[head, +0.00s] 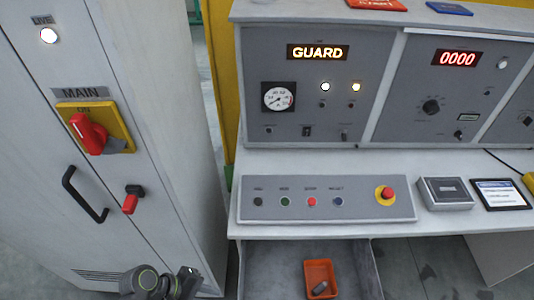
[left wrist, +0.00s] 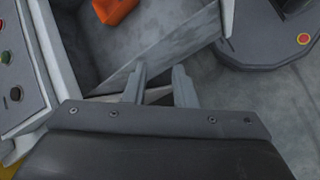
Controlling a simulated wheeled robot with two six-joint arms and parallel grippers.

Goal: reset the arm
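My left gripper (left wrist: 158,84) shows in the left wrist view with its two fingers apart and nothing between them. Behind the fingers are the edge of an open drawer (left wrist: 165,62) and grey floor. In the head view only a part of my left arm shows at the bottom left edge, in front of the grey cabinet (head: 165,190); the fingers cannot be made out there. My right gripper is in neither view.
The cabinet carries a red main switch (head: 88,133), a black handle (head: 82,195) and a small red lever (head: 131,200). A console (head: 320,95) reads GUARD and 0000. Its desk has a button panel (head: 325,208) with an emergency stop (head: 385,194). An orange tray (head: 321,277) lies in the drawer below.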

